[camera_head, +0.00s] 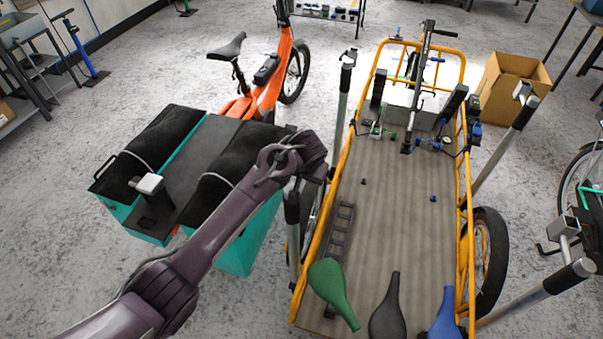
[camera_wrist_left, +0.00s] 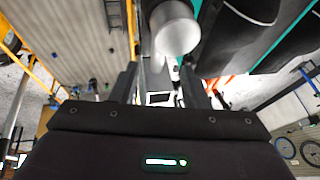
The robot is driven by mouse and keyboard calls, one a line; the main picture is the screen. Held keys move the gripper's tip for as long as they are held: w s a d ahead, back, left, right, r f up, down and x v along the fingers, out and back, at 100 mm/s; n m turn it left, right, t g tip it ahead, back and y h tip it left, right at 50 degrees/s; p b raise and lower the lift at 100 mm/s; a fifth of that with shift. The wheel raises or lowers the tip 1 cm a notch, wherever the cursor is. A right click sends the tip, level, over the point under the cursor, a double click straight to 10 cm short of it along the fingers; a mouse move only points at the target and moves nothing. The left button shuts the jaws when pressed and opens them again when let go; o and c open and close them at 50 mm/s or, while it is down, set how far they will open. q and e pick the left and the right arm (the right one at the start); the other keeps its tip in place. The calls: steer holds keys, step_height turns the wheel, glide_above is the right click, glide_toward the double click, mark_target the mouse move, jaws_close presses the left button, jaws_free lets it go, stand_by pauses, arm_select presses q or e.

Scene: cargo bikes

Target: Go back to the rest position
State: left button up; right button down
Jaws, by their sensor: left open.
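My left arm comes in from the lower left in the head view. Its wrist end (camera_head: 300,160) is between the teal cargo box (camera_head: 250,245) and the yellow-framed cargo bed (camera_head: 385,215). The fingers are hidden from the head view. In the left wrist view my left gripper (camera_wrist_left: 158,82) has its two dark fingers apart, with nothing held between them. A grey cylindrical post end (camera_wrist_left: 177,30) shows beyond the fingers, close to the right one. My right gripper is in neither view.
Upright metal posts (camera_head: 341,105) stand around the cargo bed. Green (camera_head: 330,285), black (camera_head: 388,310) and blue (camera_head: 445,315) saddles lie at its near end. An orange bike (camera_head: 270,85) stands behind the teal box. A cardboard box (camera_head: 512,85) is at the right. Open floor lies left.

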arm_select(q)
steer(key=shift+v, duration=1)
